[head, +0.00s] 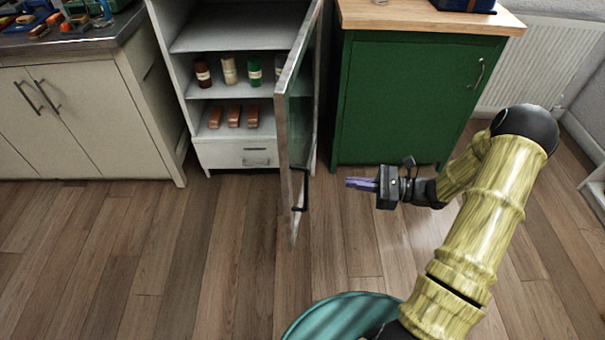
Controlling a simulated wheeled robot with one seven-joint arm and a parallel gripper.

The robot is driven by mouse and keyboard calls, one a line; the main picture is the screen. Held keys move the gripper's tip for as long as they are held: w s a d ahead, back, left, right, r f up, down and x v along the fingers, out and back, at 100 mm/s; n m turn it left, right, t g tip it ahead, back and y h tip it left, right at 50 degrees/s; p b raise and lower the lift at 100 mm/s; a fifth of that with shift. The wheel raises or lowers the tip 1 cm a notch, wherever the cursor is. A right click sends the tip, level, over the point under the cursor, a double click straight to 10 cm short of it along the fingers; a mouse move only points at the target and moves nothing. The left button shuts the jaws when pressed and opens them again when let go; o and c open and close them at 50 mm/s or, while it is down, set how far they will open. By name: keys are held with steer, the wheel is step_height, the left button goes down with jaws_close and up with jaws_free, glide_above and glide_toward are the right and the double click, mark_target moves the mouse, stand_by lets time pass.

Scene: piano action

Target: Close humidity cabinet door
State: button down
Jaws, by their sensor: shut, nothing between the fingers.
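The humidity cabinet (182,72) is a white cabinet at the top middle of the head view. Its glass-paned door (282,132) stands wide open, swung out toward me on the cabinet's right side. A dark handle (300,190) is on the door near its lower front edge. Several bottles and some brown blocks (234,116) sit on the shelves inside, above a white drawer (240,154). My gripper (350,183) is shut and empty. It is to the right of the door, apart from it, pointing left toward the handle.
A green cabinet (400,105) with a wooden top stands right of the open door. A cream cupboard (80,120) with a dark top stands at the left. A radiator (535,62) is on the wall at the right. The wooden floor (150,250) in front is clear.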

mark_target(307, 177)
steer(key=shift+a, duration=0.1)
steer(key=b+x, duration=0.2)
steer(key=x, duration=1.1)
steer(key=shift+a+b, duration=0.4)
steer(key=shift+a, duration=0.15)
